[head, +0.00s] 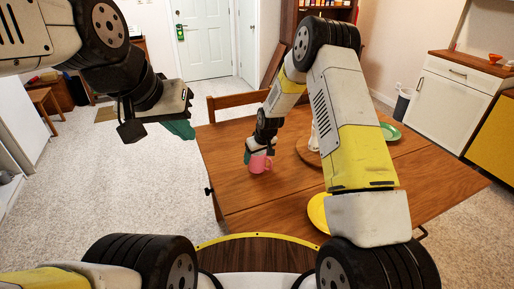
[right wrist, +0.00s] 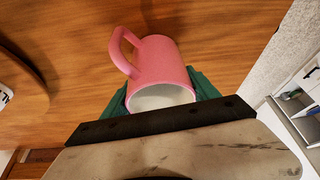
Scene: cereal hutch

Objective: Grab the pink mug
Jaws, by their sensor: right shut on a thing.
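The pink mug (head: 261,165) is on the left part of the wooden table, or just above it; I cannot tell which. My right gripper (head: 258,152) comes down on it from above. In the right wrist view, the mug (right wrist: 160,65) sits between the green fingers of the right gripper (right wrist: 160,90), which are shut on its body. Its open mouth faces the camera and its handle points to the upper left. My left gripper (head: 178,126) hangs in the air left of the table, away from the mug. Its green finger part shows, but its jaw gap is unclear.
The wooden table (head: 235,185) has a round wooden board (head: 305,152), partly hidden by my right arm. A yellow plate (head: 318,212) lies at the near edge and a green plate (head: 390,132) at the right. A chair (head: 238,101) stands behind the table's far edge. The table's left part is mostly clear.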

